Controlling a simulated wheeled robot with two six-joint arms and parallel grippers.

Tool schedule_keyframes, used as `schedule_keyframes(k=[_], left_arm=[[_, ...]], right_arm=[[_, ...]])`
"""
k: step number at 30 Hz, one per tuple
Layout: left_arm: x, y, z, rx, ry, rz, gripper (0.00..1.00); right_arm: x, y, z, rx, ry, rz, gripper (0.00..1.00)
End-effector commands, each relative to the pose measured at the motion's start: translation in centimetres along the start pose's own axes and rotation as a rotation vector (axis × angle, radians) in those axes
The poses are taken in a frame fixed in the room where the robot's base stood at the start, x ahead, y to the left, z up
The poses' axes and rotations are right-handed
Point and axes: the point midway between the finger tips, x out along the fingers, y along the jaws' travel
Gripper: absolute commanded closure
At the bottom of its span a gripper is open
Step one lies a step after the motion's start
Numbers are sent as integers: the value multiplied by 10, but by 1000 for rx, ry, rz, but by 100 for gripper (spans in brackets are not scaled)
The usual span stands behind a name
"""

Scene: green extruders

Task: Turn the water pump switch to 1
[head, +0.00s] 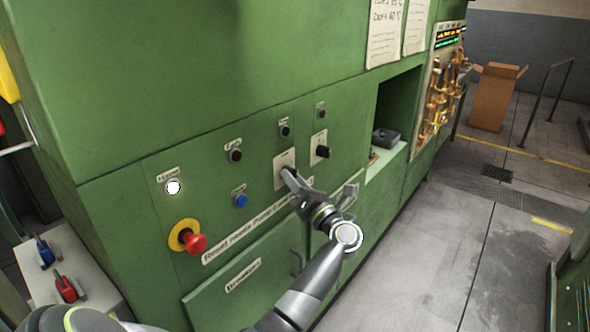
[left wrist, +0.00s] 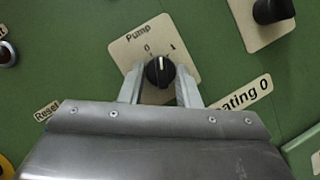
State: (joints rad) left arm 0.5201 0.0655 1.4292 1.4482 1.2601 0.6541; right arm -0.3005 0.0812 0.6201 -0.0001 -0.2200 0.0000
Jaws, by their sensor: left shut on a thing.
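The water pump switch is a black rotary knob (left wrist: 160,72) on a beige plate (left wrist: 140,46) marked "Pump", with 0 on the left and 1 on the right. In the left wrist view its white pointer line points up, between the two marks. My left gripper (left wrist: 160,86) has one finger on each side of the knob and is shut on it. In the head view the left gripper (head: 290,178) reaches the beige plate (head: 279,163) on the green panel and hides most of the knob. My right gripper is in neither view.
A second black knob (head: 322,151) sits on a plate to the right. A red emergency button (head: 194,244), a blue button (head: 240,200) and a white lamp (head: 173,187) are to the left. An open recess (head: 396,105) lies further right.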

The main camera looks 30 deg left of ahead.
Motion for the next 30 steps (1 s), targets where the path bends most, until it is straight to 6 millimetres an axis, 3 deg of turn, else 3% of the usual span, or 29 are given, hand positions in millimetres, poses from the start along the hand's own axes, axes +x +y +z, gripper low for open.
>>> schedule_keyframes(k=[1, 15, 22, 30], left_arm=[[2, 5, 6, 43, 3, -21, 93], [2, 8, 7, 420, 24, -182, 93], [2, 8, 6, 537, 30, -231, 93], [1, 6, 4, 602, 34, -258, 93]], right_arm=[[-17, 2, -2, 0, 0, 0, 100], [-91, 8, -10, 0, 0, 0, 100], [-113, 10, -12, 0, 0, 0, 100], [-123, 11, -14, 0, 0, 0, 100]])
